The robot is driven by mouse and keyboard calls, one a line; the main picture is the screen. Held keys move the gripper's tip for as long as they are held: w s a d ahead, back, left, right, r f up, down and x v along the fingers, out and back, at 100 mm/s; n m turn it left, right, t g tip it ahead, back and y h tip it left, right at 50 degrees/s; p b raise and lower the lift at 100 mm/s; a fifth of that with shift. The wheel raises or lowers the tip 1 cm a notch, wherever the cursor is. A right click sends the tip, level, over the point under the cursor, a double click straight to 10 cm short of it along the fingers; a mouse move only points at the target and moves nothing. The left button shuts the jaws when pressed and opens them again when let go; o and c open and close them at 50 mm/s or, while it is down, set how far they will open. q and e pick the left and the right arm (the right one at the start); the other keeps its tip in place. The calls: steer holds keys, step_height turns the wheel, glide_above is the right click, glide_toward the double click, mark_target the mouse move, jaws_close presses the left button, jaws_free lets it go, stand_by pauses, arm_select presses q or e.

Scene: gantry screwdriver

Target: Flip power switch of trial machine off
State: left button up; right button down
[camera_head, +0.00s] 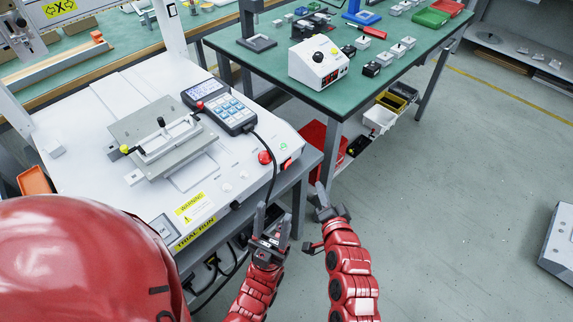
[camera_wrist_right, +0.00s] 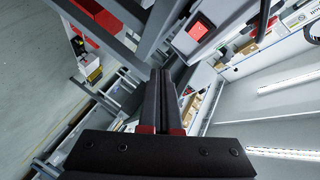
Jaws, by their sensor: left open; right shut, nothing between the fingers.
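The trial machine (camera_head: 85,150) is a white bench unit at the left of the head view, with a yellow "TRIAL RUN" label on its front edge. A small red power switch (camera_head: 286,164) sits on its right side face. In the right wrist view a lit red rocker switch (camera_wrist_right: 199,31) shows in a grey housing, beyond and right of the fingertips. My right gripper (camera_head: 321,196) is shut and empty, below and right of the switch, apart from it. Its dark fingers (camera_wrist_right: 161,74) lie together in the wrist view. My left gripper (camera_head: 272,222) is open and empty by the machine's front right corner.
A red round button (camera_head: 265,157) and a keypad pendant (camera_head: 220,107) with a hanging black cable sit on the machine near the switch. A green-topped table (camera_head: 270,65) with a white control box (camera_head: 318,65) stands behind. The floor at right is mostly clear.

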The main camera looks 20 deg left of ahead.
mark_target(287, 164)
steer(key=shift+w+a+r+p, duration=0.1)
steer(key=shift+w+a+p, duration=0.35)
steer(key=shift+a, duration=0.9)
steer(key=shift+w+a+f+p, duration=0.1)
steer(key=shift+a+p, duration=0.7)
steer(key=shift+a, duration=0.55)
steer(key=shift+w+a+r+p, duration=0.1)
steer(key=shift+w+a+p, duration=0.35)
steer(key=shift+a, duration=0.9)
steer(key=shift+s, duration=0.15)
steer(key=shift+a, duration=0.1)
steer(key=shift+a+p, duration=0.3)
steer(key=shift+p, duration=0.15)
steer(key=shift+a, duration=0.3)
steer(key=shift+d, duration=0.7)
